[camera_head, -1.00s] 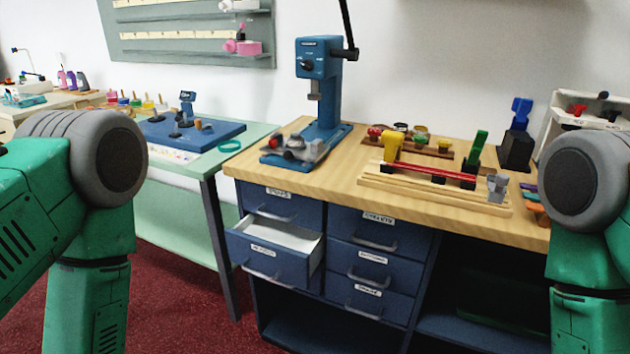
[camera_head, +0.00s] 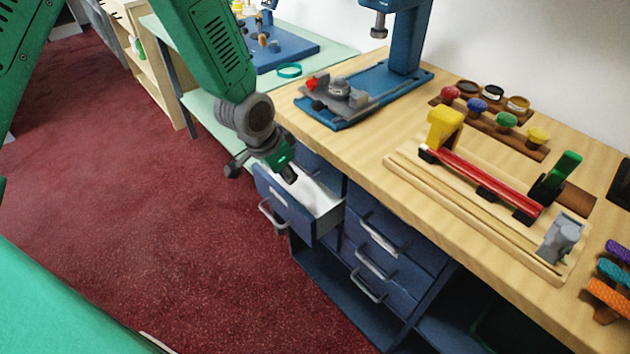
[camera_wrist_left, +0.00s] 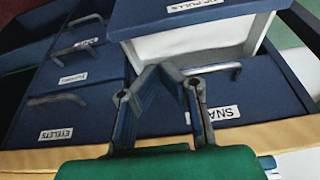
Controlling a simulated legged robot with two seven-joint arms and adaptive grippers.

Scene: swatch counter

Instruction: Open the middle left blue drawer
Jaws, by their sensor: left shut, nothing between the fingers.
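The middle left blue drawer (camera_head: 284,203) stands pulled out of the cabinet, with its white inside showing in the head view. In the left wrist view its labelled front (camera_wrist_left: 190,12) and white side wall appear at the top, in a turned-over view. My left gripper (camera_head: 290,174) is over the front part of the open drawer and hides some of it. In the left wrist view the fingers (camera_wrist_left: 160,72) meet at their tips with nothing between them. Whether they touch the drawer is unclear. My right gripper is out of view.
The closed top left drawer (camera_wrist_left: 230,90) sits behind the fingers. Closed drawers with bar handles (camera_head: 375,262) fill the right column. The wooden worktop (camera_head: 370,150) overhangs them, bearing a blue press (camera_head: 405,45) and a clamp board (camera_head: 480,200). Red floor (camera_head: 170,230) is clear in front.

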